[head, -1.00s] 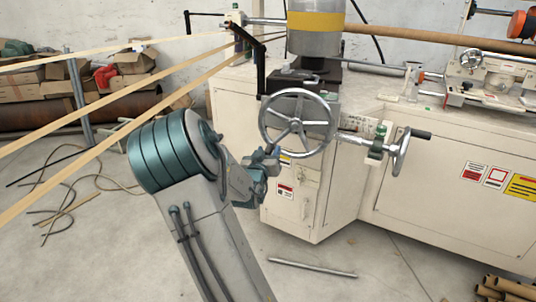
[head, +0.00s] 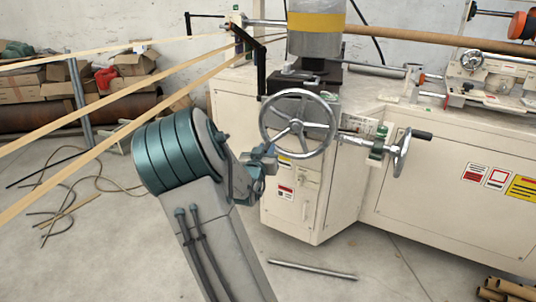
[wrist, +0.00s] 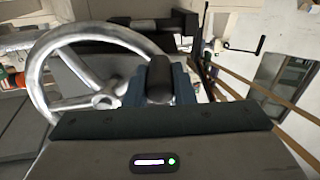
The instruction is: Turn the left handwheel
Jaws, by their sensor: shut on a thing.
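The left handwheel (head: 297,126) is a large silver spoked wheel on the front of the cream machine. It fills the left of the wrist view, where its hub (wrist: 103,101) shows clearly. My gripper (head: 268,151) is at the wheel's lower-left rim in the head view. In the wrist view my gripper (wrist: 159,82) is shut on the wheel's dark handle (wrist: 159,72), which stands between the two blue-grey fingers. The handle is mostly hidden by my gripper in the head view.
A smaller handwheel (head: 402,152) with a black handle stands to the right. A black crank arm (head: 261,72) hangs above the left handwheel. Pale strips (head: 130,98) cross at left. A metal rod (head: 312,270) lies on the floor.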

